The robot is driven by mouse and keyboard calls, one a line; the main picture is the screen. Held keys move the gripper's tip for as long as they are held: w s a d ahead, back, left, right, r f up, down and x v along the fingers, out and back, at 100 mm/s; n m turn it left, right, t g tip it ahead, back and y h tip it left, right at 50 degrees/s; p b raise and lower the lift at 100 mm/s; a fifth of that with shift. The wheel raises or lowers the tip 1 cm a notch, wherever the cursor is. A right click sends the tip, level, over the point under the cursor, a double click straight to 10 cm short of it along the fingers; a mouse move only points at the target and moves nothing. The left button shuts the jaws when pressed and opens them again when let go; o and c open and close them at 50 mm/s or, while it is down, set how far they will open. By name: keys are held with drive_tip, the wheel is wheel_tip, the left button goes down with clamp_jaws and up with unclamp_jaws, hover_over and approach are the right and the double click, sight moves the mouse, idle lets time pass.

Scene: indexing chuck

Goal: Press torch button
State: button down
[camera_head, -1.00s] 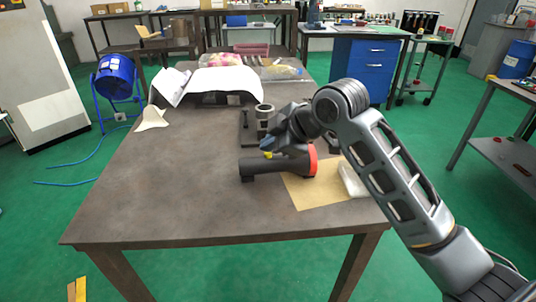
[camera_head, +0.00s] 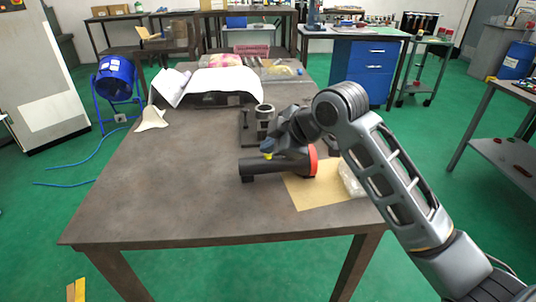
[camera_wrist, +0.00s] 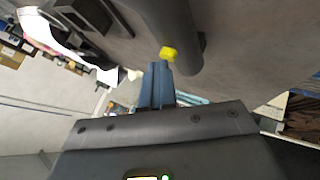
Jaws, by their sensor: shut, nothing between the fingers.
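The torch (camera_head: 262,166) lies on its side on the brown table, a black body with a red-orange head at its right end. Its yellow button (camera_head: 268,156) shows on top of the body. My gripper (camera_head: 267,147) is shut and empty, with its tips just above the torch body close to the button. In the wrist view the shut blue-grey fingers (camera_wrist: 162,72) point at the yellow button (camera_wrist: 168,53), and the dark torch body (camera_wrist: 175,28) is behind it. I cannot tell whether the tips touch the button.
The chuck (camera_head: 264,112) on its dark base stands just behind the torch. A tan sheet (camera_head: 312,194) and a clear bag (camera_head: 351,180) lie at the right. White paper (camera_head: 226,82) covers things at the back. The table's left and front are clear.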

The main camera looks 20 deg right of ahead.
sight(270, 160)
drive_tip(key=shift+r, duration=0.15)
drive_tip(key=shift+r+p, duration=0.1)
drive_tip(key=shift+p, duration=0.2)
drive_tip(key=shift+r+p, duration=2.2)
drive_tip(key=shift+r, duration=0.8)
